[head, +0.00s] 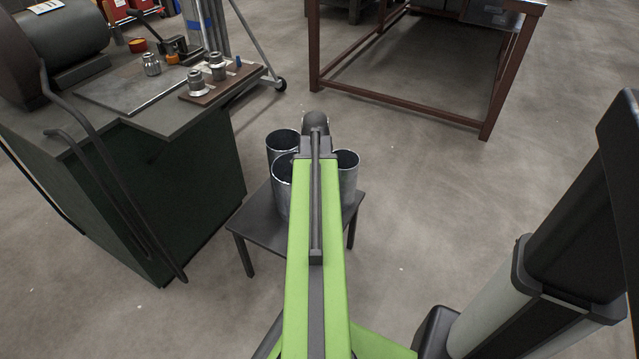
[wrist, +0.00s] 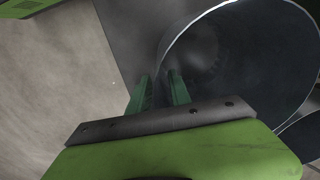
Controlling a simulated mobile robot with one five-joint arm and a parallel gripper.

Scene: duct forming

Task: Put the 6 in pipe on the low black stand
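The low black stand (head: 258,222) is in the middle of the head view, with several grey metal pipes upright on it. One pipe (head: 283,143) is at the back left, one (head: 282,190) at the front left, one (head: 348,178) at the right. No size marks can be read. In the wrist view, my gripper (wrist: 160,76) is open, its green fingers on either side of the near wall of a wide pipe (wrist: 245,60), one inside and one outside. A gap shows between the fingers. The dark stand top (wrist: 125,30) lies below. My arm hides the fingertips in the head view.
A dark green workbench (head: 190,190) with metal fittings (head: 217,68) stands close at the left of the stand. A brown-framed table (head: 400,105) is behind to the right. Open concrete floor (head: 440,190) lies right of the stand.

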